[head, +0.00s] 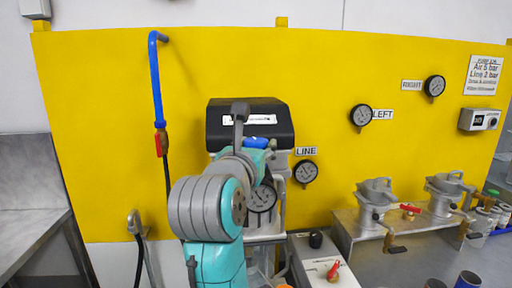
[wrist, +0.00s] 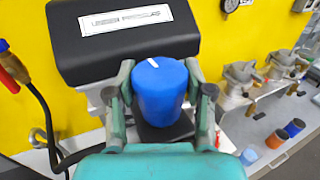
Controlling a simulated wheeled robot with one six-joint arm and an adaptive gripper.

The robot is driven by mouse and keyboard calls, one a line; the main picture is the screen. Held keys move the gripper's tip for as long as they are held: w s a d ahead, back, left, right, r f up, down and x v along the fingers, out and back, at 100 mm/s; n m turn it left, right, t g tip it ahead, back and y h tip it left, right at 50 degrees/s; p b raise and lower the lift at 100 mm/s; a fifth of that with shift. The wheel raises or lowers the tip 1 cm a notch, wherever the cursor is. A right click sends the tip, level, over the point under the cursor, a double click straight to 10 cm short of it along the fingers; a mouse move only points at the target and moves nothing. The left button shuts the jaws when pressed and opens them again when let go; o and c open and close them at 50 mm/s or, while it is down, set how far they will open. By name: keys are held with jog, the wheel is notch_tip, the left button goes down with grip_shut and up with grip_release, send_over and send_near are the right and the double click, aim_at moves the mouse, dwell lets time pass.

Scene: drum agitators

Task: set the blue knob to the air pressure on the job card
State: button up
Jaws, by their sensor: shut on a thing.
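The blue knob (wrist: 160,92) stands in the middle of the wrist view, with a white pointer mark on its top. My gripper (wrist: 162,105) has a finger on each side of the knob and is shut on it. In the head view, a strip of the blue knob (head: 258,143) shows past my gripper (head: 255,150), under a black cover (head: 250,122). A gauge (head: 262,198) sits below, partly hidden by my arm. The job card (head: 484,75) at the upper right reads "Air 5 bar" or "Air 6 bar", I cannot tell which, and "Line 2 bar".
Gauges labelled LINE (head: 306,172), LEFT (head: 361,116) and RIGHT (head: 434,86) are on the yellow panel. A blue pipe with a red valve handle (head: 160,144) is at left. Two metal agitator heads (head: 375,204) stand on a bench at right. A grey box with a red handle (head: 333,271) stands in front.

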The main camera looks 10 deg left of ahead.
jog(key=shift+h, duration=0.4)
jog(key=m+h, duration=0.1)
jog(key=h, duration=0.1)
jog(key=m+g+h, duration=0.1)
jog(key=m+h, duration=0.1)
jog(key=h, duration=0.1)
jog(key=shift+a+m+g, duration=0.1)
jog(key=shift+m+g, duration=0.2)
jog(key=shift+m+g+h, duration=1.6)
jog(key=shift+m+h, duration=0.3)
jog(key=shift+h, duration=0.4)
jog(key=o, duration=1.2)
jog(key=shift+c, duration=0.2)
jog(key=v, duration=1.1)
jog(key=shift+s+a, duration=0.25)
jog(key=shift+a, duration=0.05)
